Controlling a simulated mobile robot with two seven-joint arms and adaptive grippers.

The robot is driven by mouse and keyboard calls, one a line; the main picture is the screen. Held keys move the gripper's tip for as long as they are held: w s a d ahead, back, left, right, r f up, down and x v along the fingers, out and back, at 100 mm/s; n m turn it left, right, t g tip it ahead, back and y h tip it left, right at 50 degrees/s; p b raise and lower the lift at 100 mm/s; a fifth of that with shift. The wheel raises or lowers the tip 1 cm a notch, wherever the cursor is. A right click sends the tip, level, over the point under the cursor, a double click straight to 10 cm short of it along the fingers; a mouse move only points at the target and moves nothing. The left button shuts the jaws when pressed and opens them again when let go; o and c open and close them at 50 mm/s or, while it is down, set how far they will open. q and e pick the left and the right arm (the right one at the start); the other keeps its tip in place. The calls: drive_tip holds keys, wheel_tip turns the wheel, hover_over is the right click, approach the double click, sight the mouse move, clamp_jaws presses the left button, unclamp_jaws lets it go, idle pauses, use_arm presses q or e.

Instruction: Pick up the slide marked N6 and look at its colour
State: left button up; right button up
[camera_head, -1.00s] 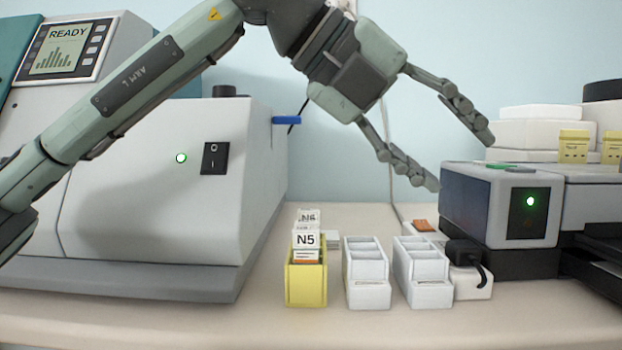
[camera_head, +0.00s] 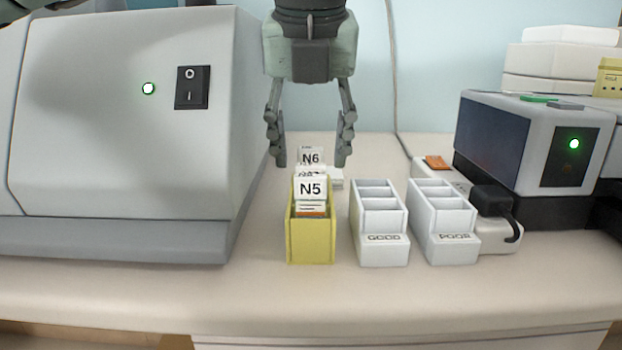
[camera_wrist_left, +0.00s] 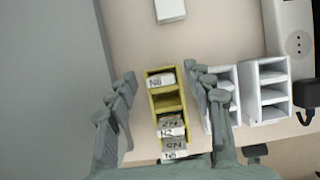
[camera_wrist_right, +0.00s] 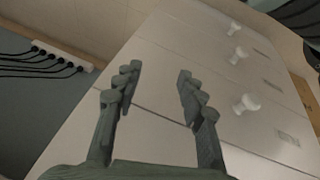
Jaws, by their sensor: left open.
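The slide marked N6 (camera_head: 311,157) stands in the rear of the yellow rack (camera_head: 310,243), behind the slide marked N5 (camera_head: 311,189). In the left wrist view the N6 slide (camera_wrist_left: 160,80) sits alone at one end of the yellow rack (camera_wrist_left: 168,104), with several slides at the other end. My left gripper (camera_head: 311,160) points down, open, with its fingers on either side of the N6 label and apart from it. My right gripper (camera_wrist_right: 155,85) shows only in its wrist view, open and empty in front of white drawers.
White racks marked GOOD (camera_head: 383,250) and POOR (camera_head: 447,248) stand right of the yellow rack. A power strip with a black plug (camera_head: 492,200) and a dark-sided device (camera_head: 530,145) are further right. A large grey machine (camera_head: 125,150) stands close on the left.

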use_arm(q)
drive_tip(key=shift+w+f, duration=0.1)
drive_tip(key=shift+f, duration=0.2)
clamp_jaws()
drive_tip(key=shift+r, duration=0.1)
wheel_tip(320, 180, up, 9)
drive_tip(key=shift+r, duration=0.1)
drive_tip(key=shift+r+p, duration=0.3)
drive_tip(key=shift+r, duration=0.05)
use_arm(e)
drive_tip(key=shift+s+d+f+g, duration=0.55)
drive_tip(key=shift+s+d, duration=0.1)
drive_tip(key=shift+s, duration=0.15)
